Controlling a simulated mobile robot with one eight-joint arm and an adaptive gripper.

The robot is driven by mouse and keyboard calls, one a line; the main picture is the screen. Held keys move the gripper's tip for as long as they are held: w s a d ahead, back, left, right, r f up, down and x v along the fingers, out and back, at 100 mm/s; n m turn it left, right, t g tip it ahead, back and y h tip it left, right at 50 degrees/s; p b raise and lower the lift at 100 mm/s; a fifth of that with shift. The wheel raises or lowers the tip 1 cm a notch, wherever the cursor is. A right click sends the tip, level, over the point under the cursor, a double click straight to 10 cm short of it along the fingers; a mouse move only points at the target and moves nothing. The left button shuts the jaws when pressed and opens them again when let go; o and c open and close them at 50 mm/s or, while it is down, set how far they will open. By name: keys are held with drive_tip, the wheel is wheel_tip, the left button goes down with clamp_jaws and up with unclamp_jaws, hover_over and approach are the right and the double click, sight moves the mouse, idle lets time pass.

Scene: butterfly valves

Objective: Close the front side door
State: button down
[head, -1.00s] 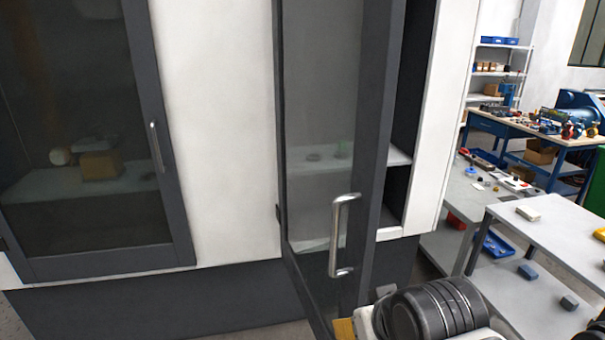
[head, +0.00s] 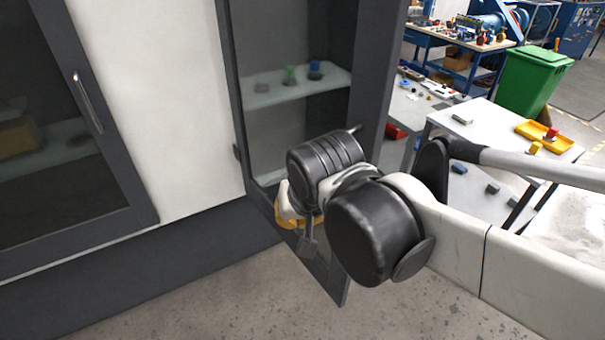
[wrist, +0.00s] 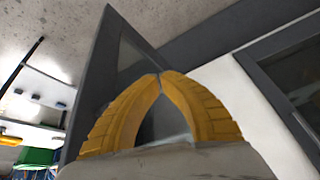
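The open door (head: 378,75) has a dark frame and a glass pane, and stands out from the white machine in the middle of the head view. Its lower frame reaches forward over the floor. My arm covers part of its lower half and most or all of its handle. My gripper (head: 285,217) is low in front of the door, with its yellow fingers partly hidden. In the wrist view the fingertips (wrist: 160,75) meet and hold nothing. The door (wrist: 100,75) stands behind them there; I cannot tell whether they touch it.
A second dark-framed glass door (head: 95,160) with a silver handle is shut at the left. Small items stand on a shelf (head: 275,92) behind the open door's glass. Grey tables (head: 490,125) and a green bin (head: 533,78) are at the right. The front floor (head: 200,310) is clear.

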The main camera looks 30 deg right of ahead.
drive_tip(key=w+d+r+m+g+h+p, duration=0.3)
drive_tip(key=w+r+m+g+p, duration=0.3)
drive_tip(key=m+p, duration=0.6)
drive_tip(key=w+d+f+t+b, duration=0.1)
drive_tip(key=w+d+f+b, duration=0.1)
drive_tip(key=d+f, duration=0.6)
drive_tip(key=shift+f+b, duration=0.2)
drive_tip(key=shift+b, duration=0.2)
drive_tip(key=shift+s, duration=0.1)
